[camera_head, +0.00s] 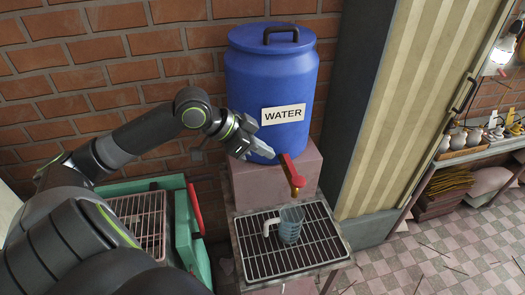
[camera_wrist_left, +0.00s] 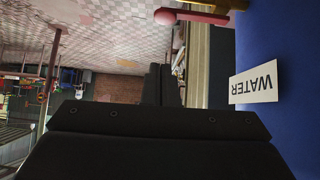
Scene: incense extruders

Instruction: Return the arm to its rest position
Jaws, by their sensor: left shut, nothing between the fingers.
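My left arm comes in from the left in the head view. Its gripper (camera_head: 262,149) is shut and empty, in front of the lower part of the blue water barrel (camera_head: 262,85), just above the red tap handle (camera_head: 288,168). In the left wrist view the shut fingers (camera_wrist_left: 162,84) show dark in the middle. The barrel's WATER label (camera_wrist_left: 254,84) and the red tap handle (camera_wrist_left: 190,18) show there too. A clear jug (camera_head: 290,226) with a white handle stands upright below the tap and looks partly filled with bluish water. My right gripper is not in view.
The jug stands on a metal grate (camera_head: 262,262). The barrel sits on a pink block (camera_head: 245,186). A green machine (camera_head: 186,222) with a red lever stands at the left near my arm. A striped cabinet (camera_head: 400,110) stands right of the barrel. Tiled floor is at the right.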

